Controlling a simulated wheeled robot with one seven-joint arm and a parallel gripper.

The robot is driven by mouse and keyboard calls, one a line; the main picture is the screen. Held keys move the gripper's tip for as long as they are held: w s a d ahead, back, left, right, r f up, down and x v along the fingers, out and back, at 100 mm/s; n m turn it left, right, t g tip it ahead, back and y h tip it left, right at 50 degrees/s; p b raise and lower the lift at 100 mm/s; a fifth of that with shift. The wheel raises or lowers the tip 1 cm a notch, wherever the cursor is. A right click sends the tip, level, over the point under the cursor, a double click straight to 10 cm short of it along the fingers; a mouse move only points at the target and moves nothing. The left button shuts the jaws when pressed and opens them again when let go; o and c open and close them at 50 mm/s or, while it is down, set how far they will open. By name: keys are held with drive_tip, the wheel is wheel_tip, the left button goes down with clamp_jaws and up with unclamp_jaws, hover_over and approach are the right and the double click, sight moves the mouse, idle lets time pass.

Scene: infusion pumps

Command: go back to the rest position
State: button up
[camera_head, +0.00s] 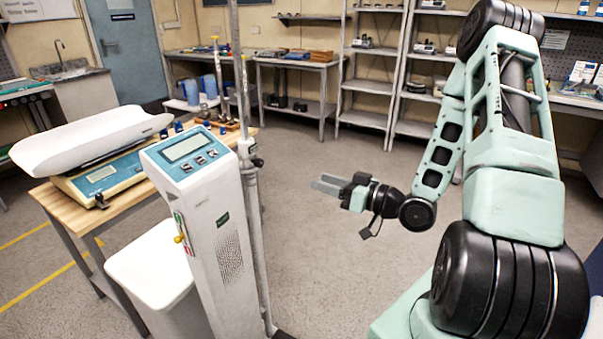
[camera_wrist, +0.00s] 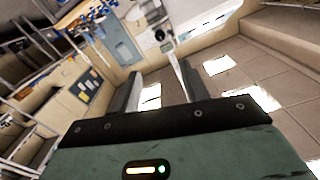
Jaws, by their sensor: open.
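My gripper (camera_head: 325,184) is held out in mid-air over the open floor, to the right of the white pump column (camera_head: 215,230). It points left in the head view and is clear of that column and its pole. In the wrist view, the two fingers of my gripper (camera_wrist: 158,85) stand apart with nothing between them. My arm is bent, with its elbow high at the right of the head view.
A wooden table (camera_head: 95,215) with a white scale tray (camera_head: 90,140) stands at the left. A metal pole (camera_head: 247,120) rises beside the pump column. Shelves (camera_head: 370,85) and a bench (camera_head: 297,65) line the back wall. The middle floor (camera_head: 320,250) is free.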

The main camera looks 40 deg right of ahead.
drive_tip(key=w+a+f+n+g+h, duration=0.25)
drive_tip(key=a+n+g, duration=0.25)
drive_tip(key=a+g, duration=0.7)
drive_tip(key=s+a+r+g+h, duration=0.2)
drive_tip(key=s+a+r, duration=0.2)
drive_tip(key=s+a, duration=0.4)
drive_tip(key=s+a+r+n+g+h, duration=0.1)
drive_tip(key=s+a+r+g, duration=0.1)
drive_tip(key=s+a, duration=0.7)
drive_tip(key=s+r, duration=0.1)
drive_tip(key=s, duration=0.5)
drive_tip(key=shift+s+r+g+h, duration=0.2)
drive_tip(key=shift+r+g+h, duration=0.1)
drive_tip(key=shift+r+h, duration=0.1)
